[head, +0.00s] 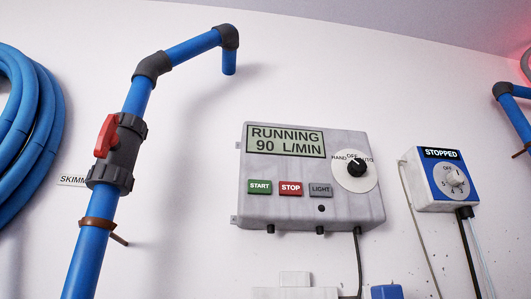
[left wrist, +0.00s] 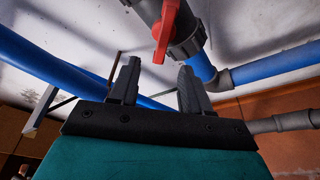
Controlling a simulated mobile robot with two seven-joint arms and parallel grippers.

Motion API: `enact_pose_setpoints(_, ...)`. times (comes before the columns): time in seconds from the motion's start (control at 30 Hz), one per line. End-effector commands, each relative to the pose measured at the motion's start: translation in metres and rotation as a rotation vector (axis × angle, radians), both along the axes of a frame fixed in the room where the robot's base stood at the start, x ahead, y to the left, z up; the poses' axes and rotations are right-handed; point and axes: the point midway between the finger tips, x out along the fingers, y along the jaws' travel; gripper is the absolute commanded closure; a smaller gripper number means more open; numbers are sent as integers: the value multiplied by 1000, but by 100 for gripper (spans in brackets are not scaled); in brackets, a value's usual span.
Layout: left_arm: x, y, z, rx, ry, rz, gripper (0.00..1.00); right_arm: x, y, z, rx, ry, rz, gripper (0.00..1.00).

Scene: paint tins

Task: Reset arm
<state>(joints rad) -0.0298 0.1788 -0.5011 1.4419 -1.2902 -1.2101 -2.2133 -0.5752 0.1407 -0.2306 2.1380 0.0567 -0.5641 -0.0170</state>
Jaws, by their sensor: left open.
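My left gripper (left wrist: 159,66) shows in the left wrist view with its two dark fingers apart and nothing between them. A red valve handle (left wrist: 166,30) on a dark grey valve body (left wrist: 188,38) appears just beyond the fingertips, at the top of that view. I see no contact between the fingers and the handle. Neither gripper shows in the head view. There, a red handle (head: 106,136) sits on a dark valve (head: 122,155) in an upright blue pipe. My right gripper is in neither view.
In the head view, a grey control box (head: 310,215) reads RUNNING 90 L/MIN. A white and blue dial box (head: 440,180) reads STOPPED. A coiled blue hose (head: 30,130) hangs at the left. Blue pipes (left wrist: 50,66) cross the left wrist view close around the gripper.

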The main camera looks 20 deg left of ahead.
Motion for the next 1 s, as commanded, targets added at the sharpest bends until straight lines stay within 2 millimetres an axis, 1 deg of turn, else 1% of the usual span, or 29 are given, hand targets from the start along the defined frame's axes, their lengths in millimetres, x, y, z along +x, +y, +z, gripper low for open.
enact_pose_setpoints(0.03,-5,-3,2,-1,3,0,52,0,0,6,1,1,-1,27)
enact_pose_setpoints(0.23,-15,-9,0,1,2,0,52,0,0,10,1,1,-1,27)
enact_pose_setpoints(0.83,-16,-9,-1,-7,-1,1,52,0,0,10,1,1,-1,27)
enact_pose_setpoints(0.93,-20,-11,-7,-91,-22,10,52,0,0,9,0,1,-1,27)
enact_pose_setpoints(0.97,-22,-12,-11,-139,-36,17,52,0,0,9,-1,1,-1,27)
enact_pose_setpoints(1.0,-26,-14,-17,-226,-60,31,52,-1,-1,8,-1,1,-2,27)
